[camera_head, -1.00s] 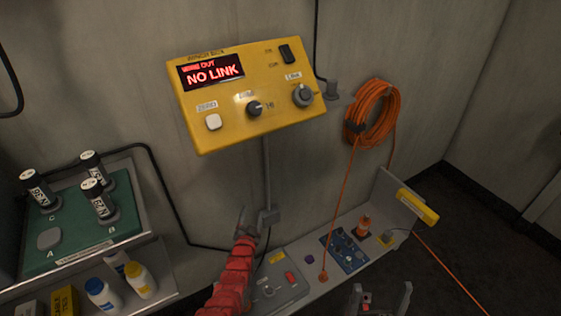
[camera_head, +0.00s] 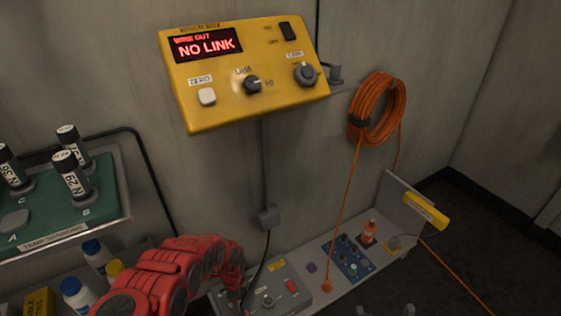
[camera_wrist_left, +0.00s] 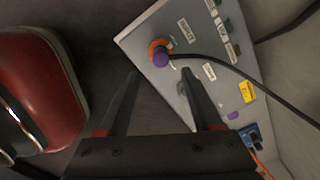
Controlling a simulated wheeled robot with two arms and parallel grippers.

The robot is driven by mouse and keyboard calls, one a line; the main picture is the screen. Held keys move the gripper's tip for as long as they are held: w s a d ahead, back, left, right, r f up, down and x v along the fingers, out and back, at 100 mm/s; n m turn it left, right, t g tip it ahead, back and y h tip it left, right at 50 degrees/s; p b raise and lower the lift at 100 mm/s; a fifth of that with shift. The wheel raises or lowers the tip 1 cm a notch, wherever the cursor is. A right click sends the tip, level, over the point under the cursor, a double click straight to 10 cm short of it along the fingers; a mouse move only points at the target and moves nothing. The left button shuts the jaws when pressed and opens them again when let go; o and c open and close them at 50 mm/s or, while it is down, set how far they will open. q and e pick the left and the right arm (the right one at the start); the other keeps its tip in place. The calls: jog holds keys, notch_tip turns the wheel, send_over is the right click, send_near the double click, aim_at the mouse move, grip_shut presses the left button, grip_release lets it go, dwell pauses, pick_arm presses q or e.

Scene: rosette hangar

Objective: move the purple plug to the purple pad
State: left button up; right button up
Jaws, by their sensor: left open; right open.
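The purple plug (camera_wrist_left: 161,58) sits in an orange ring on a grey panel in the left wrist view, with a black cable running from it to the right. My left gripper (camera_wrist_left: 159,74) is open, its two fingers apart just short of the plug and not closed on it. In the head view the red left arm reaches down at the grey panel's left end and hides the plug. The small purple pad (camera_head: 311,267) lies on the grey ledge right of the grey box; it also shows in the left wrist view (camera_wrist_left: 234,115). My right gripper (camera_head: 386,310) barely shows at the bottom edge.
A grey box (camera_head: 285,283) with a red switch is on the ledge. A blue panel (camera_head: 348,262) with knobs lies farther right. A yellow box (camera_head: 255,85) reading NO LINK and an orange cable coil (camera_head: 378,110) are on the wall. A shelf with bottles is at left.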

pick_arm(q)
jog(key=shift+f, duration=0.1)
notch_tip(320, 180, down, 8)
jog(key=b, duration=0.6)
jog(key=shift+r, duration=0.25)
jog(key=shift+f+b, duration=0.6)
jog(key=shift+f, duration=0.15)
jog(key=shift+r, duration=0.1)
jog(key=shift+c, duration=0.3)
grip_shut()
dwell(1.2)
jog(key=shift+r+p, duration=0.2)
jog(key=shift+p, duration=0.1)
